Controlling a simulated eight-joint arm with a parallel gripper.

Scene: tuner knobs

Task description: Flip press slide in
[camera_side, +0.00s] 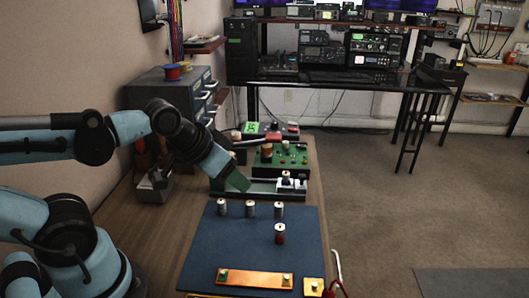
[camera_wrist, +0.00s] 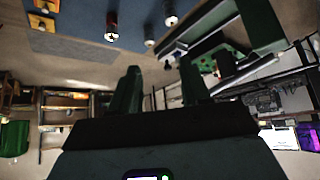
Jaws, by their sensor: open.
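My gripper (camera_side: 236,182) is open and empty, held low at the left end of a low green-edged panel (camera_side: 262,188); I cannot tell whether it touches it. Its two green fingers stand apart in the wrist view (camera_wrist: 160,78). A white block with a dark knob (camera_side: 286,183) sits at the panel's right end. Behind it is a green box (camera_side: 292,163) with small knobs and an orange-topped knob (camera_side: 267,150). Farther back, another device (camera_side: 285,133) carries a red part. My gripper hides part of the panel's left side.
A blue mat (camera_side: 205,262) lies in front, with several small upright cylinders, one of them red (camera_side: 280,236). An orange bar (camera_side: 254,279) and a yellow square plate (camera_side: 313,285) lie at its near edge. A grey drawer cabinet (camera_side: 172,92) stands behind at left.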

